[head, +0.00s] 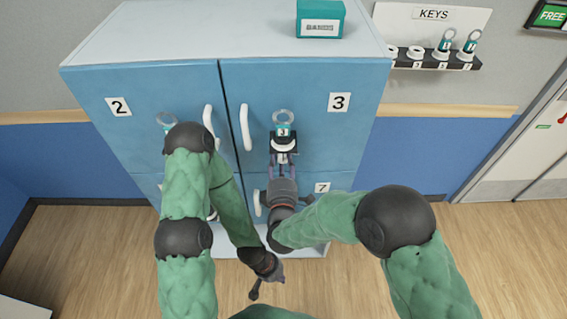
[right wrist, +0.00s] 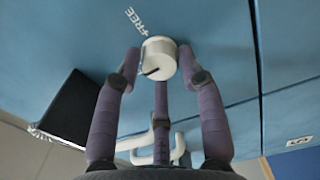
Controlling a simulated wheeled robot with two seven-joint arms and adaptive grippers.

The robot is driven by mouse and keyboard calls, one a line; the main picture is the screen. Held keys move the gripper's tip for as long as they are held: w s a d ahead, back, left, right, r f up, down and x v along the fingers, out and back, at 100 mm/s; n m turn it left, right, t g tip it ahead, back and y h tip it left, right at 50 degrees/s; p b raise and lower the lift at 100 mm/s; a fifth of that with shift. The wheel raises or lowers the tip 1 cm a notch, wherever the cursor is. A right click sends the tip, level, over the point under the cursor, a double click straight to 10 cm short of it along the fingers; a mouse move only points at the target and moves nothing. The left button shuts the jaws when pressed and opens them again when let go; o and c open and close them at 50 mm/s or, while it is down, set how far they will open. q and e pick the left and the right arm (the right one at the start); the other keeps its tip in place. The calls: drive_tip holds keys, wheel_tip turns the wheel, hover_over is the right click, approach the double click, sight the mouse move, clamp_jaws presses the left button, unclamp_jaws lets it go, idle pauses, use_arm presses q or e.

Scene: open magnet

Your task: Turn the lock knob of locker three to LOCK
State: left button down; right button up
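Locker three is the upper right door (head: 350,130) of the blue locker block, marked 3. A key ring with a teal tag (head: 283,117) shows on it in the head view. Its lock knob (right wrist: 160,58) is white and round with a dark slot, with the word FREE (right wrist: 136,22) beside it on the door. My right gripper (head: 283,165) is in front of the door. In the right wrist view its purple fingers (right wrist: 160,68) stand open around the knob, very close to its sides; contact cannot be told. My left gripper (head: 254,291) hangs low, away from the lockers; its fingers are unclear.
White handles (head: 246,127) stand out from the doors; one white handle (right wrist: 160,155) shows near my fingers in the right wrist view. A teal box (head: 320,18) sits on top of the lockers. A key rack (head: 436,62) is on the wall at right. The floor at right is clear.

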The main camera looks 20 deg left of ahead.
drive_tip(key=shift+o, duration=0.2)
drive_tip(key=shift+a+f, duration=0.1)
drive_tip(key=shift+s+d, duration=0.15)
drive_tip(key=shift+d, duration=0.05)
drive_tip(key=v, duration=1.1)
drive_tip(key=shift+s, duration=0.35)
drive_tip(key=shift+f, duration=0.1)
